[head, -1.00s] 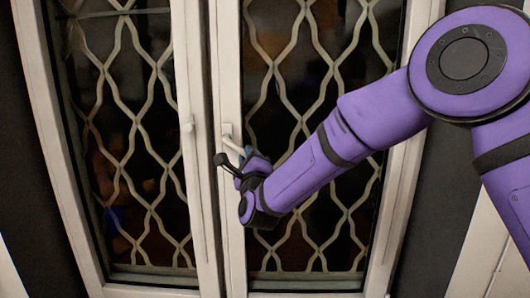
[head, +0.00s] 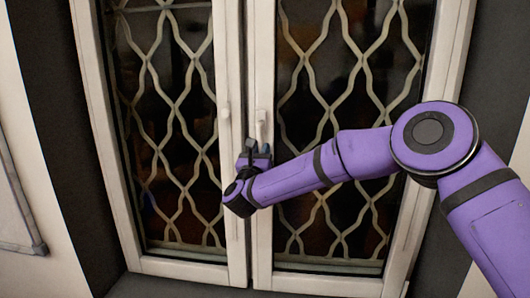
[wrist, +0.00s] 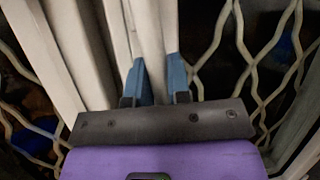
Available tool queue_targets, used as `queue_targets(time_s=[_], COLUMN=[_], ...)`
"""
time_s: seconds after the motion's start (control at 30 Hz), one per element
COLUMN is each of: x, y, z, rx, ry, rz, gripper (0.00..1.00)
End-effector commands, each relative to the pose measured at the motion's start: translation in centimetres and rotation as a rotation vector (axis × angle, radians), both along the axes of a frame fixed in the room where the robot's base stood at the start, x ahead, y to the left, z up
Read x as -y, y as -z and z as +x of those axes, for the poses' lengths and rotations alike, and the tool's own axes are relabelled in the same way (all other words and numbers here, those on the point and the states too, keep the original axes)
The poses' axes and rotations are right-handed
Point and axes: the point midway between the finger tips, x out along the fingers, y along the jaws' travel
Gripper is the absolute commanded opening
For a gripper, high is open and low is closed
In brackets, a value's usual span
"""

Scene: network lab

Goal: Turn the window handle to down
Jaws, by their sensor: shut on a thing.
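The white window handle (head: 260,124) is on the middle stile of the right window leaf in the head view. It points about straight down, and its lower end is hidden at my gripper. My gripper (head: 258,149) is just below the handle's base, its blue fingers pointing up. In the wrist view the fingers (wrist: 158,82) stand on either side of a pale bar (wrist: 149,45), which appears to be the handle. My gripper is shut on it.
The window's two leaves have dark glass behind a wavy lattice (head: 350,90). A second small white fitting (head: 225,122) sits on the left leaf's stile. A grey-framed board (head: 20,215) is on the wall at left.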

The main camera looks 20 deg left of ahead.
Motion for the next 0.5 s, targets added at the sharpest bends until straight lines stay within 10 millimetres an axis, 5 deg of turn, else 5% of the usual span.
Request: queue_targets(time_s=[0.5], x=[-0.90], y=[0.01], z=[-0.11], rx=[-0.027], ry=[-0.001], rz=[0.117], gripper=[0.00])
